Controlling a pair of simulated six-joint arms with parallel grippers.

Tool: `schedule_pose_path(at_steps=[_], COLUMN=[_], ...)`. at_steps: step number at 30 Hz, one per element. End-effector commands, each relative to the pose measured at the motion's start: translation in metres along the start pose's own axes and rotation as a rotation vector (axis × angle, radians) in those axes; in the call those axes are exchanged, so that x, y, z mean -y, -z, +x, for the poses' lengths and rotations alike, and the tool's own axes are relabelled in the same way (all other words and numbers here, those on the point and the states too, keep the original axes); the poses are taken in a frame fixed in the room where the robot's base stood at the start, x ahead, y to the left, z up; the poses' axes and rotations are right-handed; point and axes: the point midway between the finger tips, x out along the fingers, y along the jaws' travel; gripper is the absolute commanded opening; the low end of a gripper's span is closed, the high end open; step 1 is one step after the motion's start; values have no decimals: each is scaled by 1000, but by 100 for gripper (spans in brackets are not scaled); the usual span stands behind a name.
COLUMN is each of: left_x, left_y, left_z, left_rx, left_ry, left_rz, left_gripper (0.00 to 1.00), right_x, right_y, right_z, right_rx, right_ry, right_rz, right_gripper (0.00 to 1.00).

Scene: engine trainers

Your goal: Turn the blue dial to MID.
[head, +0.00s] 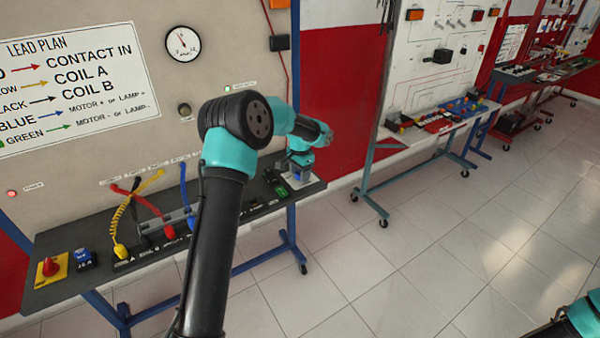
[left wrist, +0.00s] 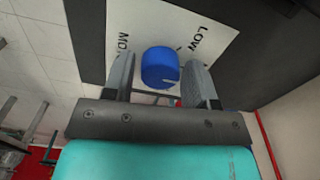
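The blue dial (left wrist: 160,68) shows in the left wrist view as a short round knob on a white plate (left wrist: 213,25). The lettering beside it reads LOW on the right; on the left only the start of a word shows, cut by a finger. My left gripper (left wrist: 162,80) is open, with one finger on each side of the dial. I cannot tell whether the fingers touch it. My right gripper is out of view.
The dark bench (head: 50,290) carries a red rotary switch (head: 50,267), a blue block (head: 82,258) and coloured leads (head: 122,215). The upright panel (head: 225,55) with a gauge (head: 183,44) stands behind. Open tiled floor lies to the right, before another trainer bench (head: 440,125).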

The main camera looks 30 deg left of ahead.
Motion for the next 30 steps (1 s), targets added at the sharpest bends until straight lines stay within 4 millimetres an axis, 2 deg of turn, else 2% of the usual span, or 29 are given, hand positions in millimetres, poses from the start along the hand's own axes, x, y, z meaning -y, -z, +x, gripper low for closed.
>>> schedule_pose_path(at_steps=[1, 4, 11, 16, 20, 30], left_x=[0, 0, 0, 0, 0, 0], left_y=[0, 0, 0, 0, 1, 0], left_z=[0, 0, -1, -10, -26, -90], left_rx=[0, -1, -1, -3, -3, -4], left_ry=[0, 0, 1, 2, 2, 2], left_rz=[0, 0, -1, -1, -1, -1], left_gripper=[57, 65, 65, 65, 65, 65], right_x=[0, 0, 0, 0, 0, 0], right_y=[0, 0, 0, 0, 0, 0], right_z=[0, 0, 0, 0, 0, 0], right_rx=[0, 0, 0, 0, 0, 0], right_ry=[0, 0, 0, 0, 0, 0], right_rz=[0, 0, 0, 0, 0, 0], right_gripper=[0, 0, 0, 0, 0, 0])
